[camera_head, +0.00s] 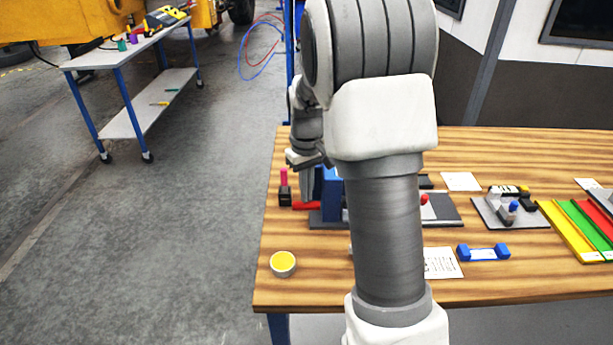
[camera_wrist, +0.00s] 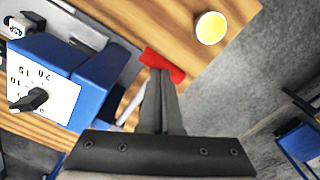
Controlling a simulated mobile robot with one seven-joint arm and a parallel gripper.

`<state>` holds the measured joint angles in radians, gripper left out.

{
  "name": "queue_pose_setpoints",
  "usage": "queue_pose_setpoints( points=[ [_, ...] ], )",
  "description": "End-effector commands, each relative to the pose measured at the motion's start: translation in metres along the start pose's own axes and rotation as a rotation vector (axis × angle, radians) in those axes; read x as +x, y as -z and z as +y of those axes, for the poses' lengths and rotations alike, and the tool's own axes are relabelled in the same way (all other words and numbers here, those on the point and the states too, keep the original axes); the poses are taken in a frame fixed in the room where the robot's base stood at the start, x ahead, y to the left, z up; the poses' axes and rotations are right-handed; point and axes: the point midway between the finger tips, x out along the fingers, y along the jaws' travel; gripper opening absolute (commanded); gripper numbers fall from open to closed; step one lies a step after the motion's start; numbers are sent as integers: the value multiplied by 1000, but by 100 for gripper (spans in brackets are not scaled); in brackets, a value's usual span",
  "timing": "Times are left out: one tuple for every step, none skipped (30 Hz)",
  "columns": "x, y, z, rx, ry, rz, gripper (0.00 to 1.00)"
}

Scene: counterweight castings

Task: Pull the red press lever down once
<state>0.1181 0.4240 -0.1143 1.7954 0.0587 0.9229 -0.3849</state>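The red press lever (camera_head: 306,206) sticks out to the left from the blue press (camera_head: 331,190) near the table's left edge. In the wrist view the red lever (camera_wrist: 165,66) lies at the fingertips, and the blue press (camera_wrist: 40,60) with a white scale and black pointer is to the left. My gripper (camera_head: 307,198) points down just over the lever. In the wrist view my gripper (camera_wrist: 159,76) has its two fingers together, with nothing visible between them. I cannot tell whether the tips touch the lever. My arm hides part of the press.
A yellow-topped cup (camera_head: 283,263) stands at the table's front left. A black block with a pink top (camera_head: 285,190) is left of the press. A blue part (camera_head: 483,252), a grey fixture (camera_head: 505,207) and coloured trays (camera_head: 580,228) are to the right on the wooden table (camera_head: 315,285).

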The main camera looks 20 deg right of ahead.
Motion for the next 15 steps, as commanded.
queue_pose_setpoints(
  points=[
    [-6,-1,0,0,1,-2,0],
    [-8,-1,0,0,1,-3,0],
    [-10,-1,0,0,1,-3,0],
    [-13,-1,0,0,1,-3,0],
    [-15,-1,0,0,1,-3,0],
    [-17,-1,0,0,1,-4,0],
    [-20,-1,0,0,1,-4,0],
    [-22,-1,0,0,2,-4,0],
    [-24,-1,0,0,2,-4,0],
    [-26,-1,0,0,2,-4,0],
    [-28,-1,0,0,2,-4,0],
    [-31,-1,0,0,2,-5,0],
    [-33,-1,-1,0,2,-5,0],
    [-36,-1,-1,0,2,-5,0],
    [-38,-1,-1,0,2,-5,0]
  ],
)
